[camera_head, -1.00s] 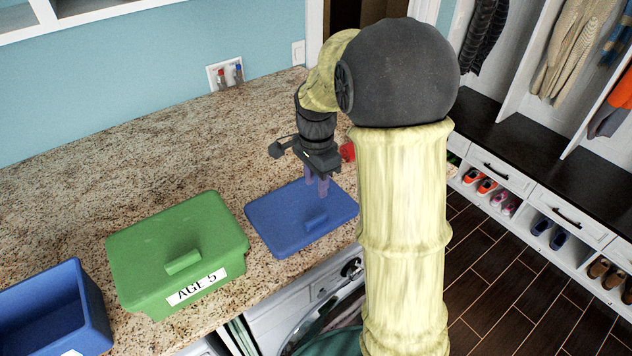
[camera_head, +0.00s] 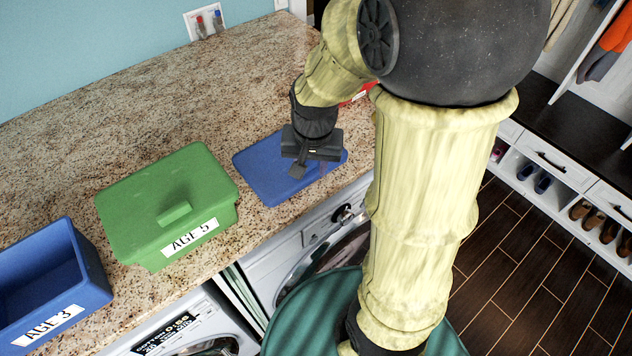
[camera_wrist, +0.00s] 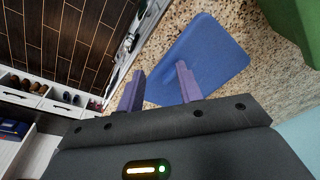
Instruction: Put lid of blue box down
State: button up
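The blue lid (camera_head: 275,175) lies flat on the granite counter, right of the green box; it also shows in the wrist view (camera_wrist: 208,55). The blue box (camera_head: 85,285), labelled AGE 3, stands open without a lid at the left. My gripper (camera_head: 312,172) is over the right part of the lid. In the wrist view its two purple fingers (camera_wrist: 158,82) are apart with nothing held between them. One finger overlaps the lid and the other is beyond its edge. The lid's handle is hidden by my gripper. I cannot tell whether a finger touches the lid.
A green lidded box (camera_head: 150,235), labelled AGE 5, stands between the blue box and the lid. Front-loading machines (camera_head: 300,255) are under the counter (camera_head: 120,140). A red object (camera_head: 360,95) is partly hidden behind my arm. The back of the counter is clear.

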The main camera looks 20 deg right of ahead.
jog(key=s+n, duration=0.1)
jog(key=s+f+n, duration=0.1)
jog(key=s+n, duration=0.2)
jog(key=s, duration=0.1)
jog(key=shift+a+f+n+t, duration=0.15)
jog(key=shift+a+n+t, duration=0.1)
jog(key=shift+n+t, duration=0.15)
jog(key=s+b+x, duration=0.1)
jog(key=b+x, duration=0.5)
jog(key=b, duration=0.1)
jog(key=shift+s+f, duration=0.15)
jog(key=shift+f, duration=0.35)
